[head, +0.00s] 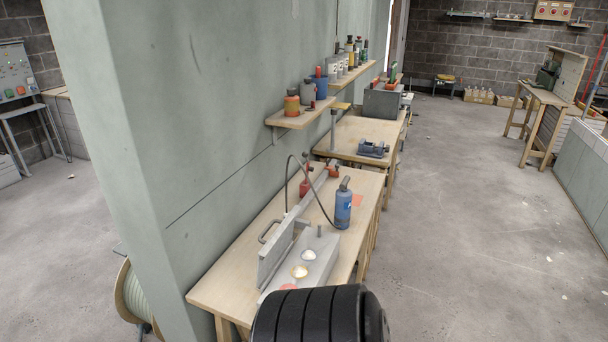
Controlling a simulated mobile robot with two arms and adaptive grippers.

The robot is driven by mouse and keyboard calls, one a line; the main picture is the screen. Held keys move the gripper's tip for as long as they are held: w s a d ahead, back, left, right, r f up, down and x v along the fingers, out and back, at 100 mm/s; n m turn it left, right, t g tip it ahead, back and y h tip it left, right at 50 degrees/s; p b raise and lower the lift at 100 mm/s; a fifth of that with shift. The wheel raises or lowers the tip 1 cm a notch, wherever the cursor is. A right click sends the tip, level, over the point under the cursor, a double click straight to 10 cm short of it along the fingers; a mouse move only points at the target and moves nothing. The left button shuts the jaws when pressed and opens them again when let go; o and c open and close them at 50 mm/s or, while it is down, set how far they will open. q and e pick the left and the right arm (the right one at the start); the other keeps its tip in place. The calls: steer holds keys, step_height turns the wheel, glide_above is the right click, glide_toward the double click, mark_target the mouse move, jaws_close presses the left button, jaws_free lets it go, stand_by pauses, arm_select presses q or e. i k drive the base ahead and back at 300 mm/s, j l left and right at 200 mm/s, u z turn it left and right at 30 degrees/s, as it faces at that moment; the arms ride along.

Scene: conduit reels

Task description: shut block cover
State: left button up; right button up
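A grey block (321,256) sits on the near wooden workbench (230,275). Its top shows round recesses with pale and orange-red spots and a short upright peg. The block cover (271,255) is a grey plate standing up on edge along the block's left side, so the block's top is uncovered. A curved handle (265,232) shows behind the cover, on the wall side. The block's near end is partly hidden at the bottom of the picture. Neither of my grippers can be made out in the head view.
A blue bottle (343,208) stands just beyond the block, and a red fitting with a black hose (288,175) is behind it. A wall shelf (300,118) holds jars above. Open floor (460,240) lies right of the bench.

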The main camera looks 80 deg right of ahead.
mark_target(269, 253)
steer(key=i+z, duration=0.15)
steer(key=z, duration=0.25)
steer(key=i+z, duration=0.2)
steer(key=z, duration=0.25)
steer(key=i+z, duration=0.15)
steer(key=z, duration=0.25)
steer(key=i+j+z, duration=0.15)
steer(key=z, duration=0.3)
steer(key=i+j+z, duration=0.1)
steer(key=z, duration=0.3)
steer(key=i+j+z, duration=0.1)
steer(key=j+z, duration=0.15)
steer(key=z, duration=0.2)
steer(key=i+j+z, duration=0.25)
steer(key=z, duration=0.2)
steer(key=i+j+z, duration=0.15)
steer(key=j+z, duration=0.15)
steer(key=z, duration=0.2)
steer(key=i+j+z, duration=0.1)
steer(key=j+z, duration=0.35)
